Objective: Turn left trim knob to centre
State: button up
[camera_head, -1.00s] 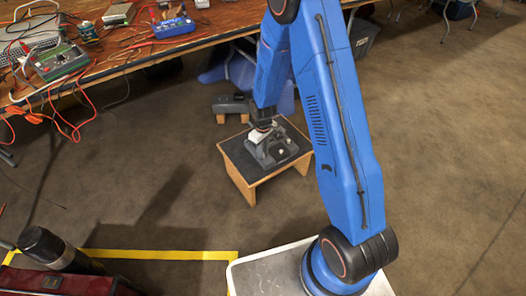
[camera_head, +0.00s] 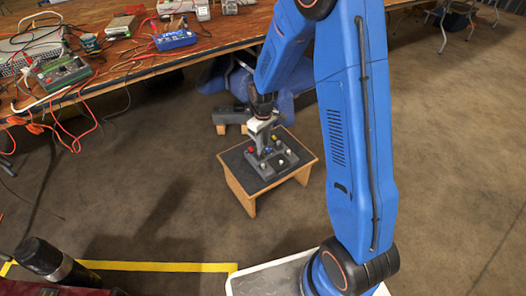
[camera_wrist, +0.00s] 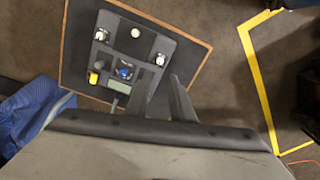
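A dark grey control panel (camera_head: 272,168) sits on a low wooden stand (camera_head: 238,188). In the wrist view the panel (camera_wrist: 128,45) carries white-capped knobs, one at its upper left (camera_wrist: 101,35) and one at its right (camera_wrist: 160,59). A blue knob (camera_wrist: 124,72), a yellow knob (camera_wrist: 93,78) and a small greenish display (camera_wrist: 118,87) also show. I cannot tell which knob is the left trim knob or how it is turned. My gripper (camera_wrist: 162,97) is over the panel's lower right side in the wrist view, its dark fingers apart with nothing visible between them.
A cluttered workbench (camera_head: 215,30) with cables and instruments stands behind. A grey block (camera_head: 229,115) on wooden feet lies behind the stand. Yellow floor tape (camera_head: 160,266) and a dark cylinder (camera_head: 45,260) are at lower left. Floor beside the stand is clear.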

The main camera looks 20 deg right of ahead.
jog(key=shift+r, duration=2.55)
jog(key=s+d+r+m+t, duration=0.1)
jog(key=s+d+r+m, duration=0.1)
jog(key=s+r, duration=0.6)
jog(key=s+d+r+m+t, duration=0.1)
jog(key=s+d+r, duration=0.1)
jog(key=s+r, duration=0.65)
jog(key=s+d+r+m+t, duration=0.1)
jog(key=s+r, duration=0.3)
jog(key=s, duration=0.4)
jog(key=s+d+r+m+t, duration=0.1)
jog(key=s+r, duration=0.3)
jog(key=s, duration=0.5)
jog(key=shift+s+d+r+m+t, duration=0.2)
jog(key=shift+d+r+m+t, duration=0.2)
jog(key=shift+d+m, duration=0.35)
jog(key=shift+a, duration=0.1)
